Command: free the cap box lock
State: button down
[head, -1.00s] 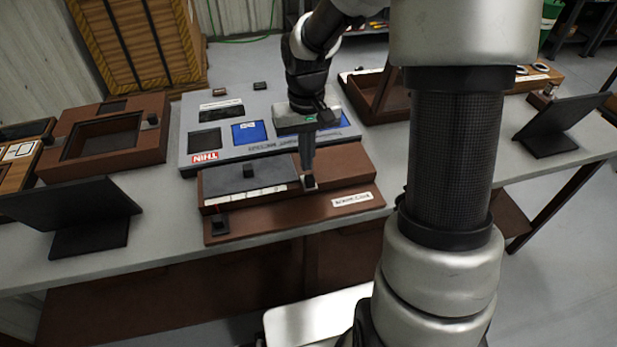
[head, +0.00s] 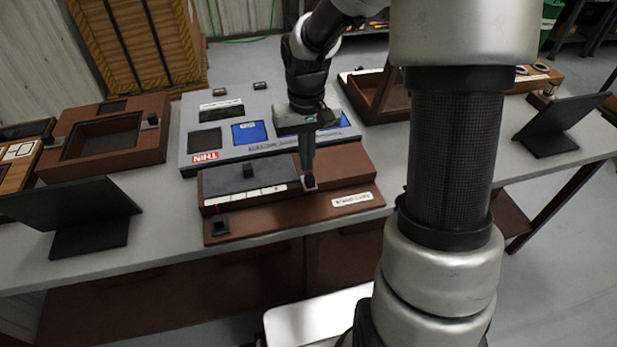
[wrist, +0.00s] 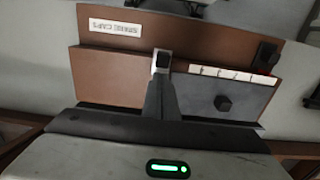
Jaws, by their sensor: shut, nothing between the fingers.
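The cap box (head: 345,165) is a brown box on the grey bench, with a white label ending in "CAPS" on its front ledge. It also shows in the wrist view (wrist: 205,37). A grey panel with a black knob (head: 248,176) covers its left part in the head view. A small dark block in a pale metal piece (wrist: 162,62), perhaps the lock, sits at the panel's edge. My gripper (head: 308,174) is shut and empty, pointing down with its tips at this block. I cannot tell whether they touch it; the fingers partly hide it.
A black square fitting (head: 220,226) sits on the box's front left ledge. A grey board with blue panels (head: 250,133) lies behind the box. A brown framed box (head: 108,138) and a dark stand (head: 95,218) are at left. Another dark stand (head: 550,130) is at right.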

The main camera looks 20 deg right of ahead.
aim_at(310, 176)
jog(key=shift+f, duration=0.25)
jog(key=shift+f+b, duration=0.85)
jog(key=shift+f, duration=0.25)
jog(key=shift+r, duration=0.1)
jog(key=shift+r+p, duration=0.3)
jog(key=shift+p, duration=0.05)
jog(key=shift+s, duration=1.3)
jog(key=shift+w, duration=0.4)
notch_tip(310, 176, up, 8)
jog(key=p, duration=0.6)
jog(key=shift+p, duration=0.3)
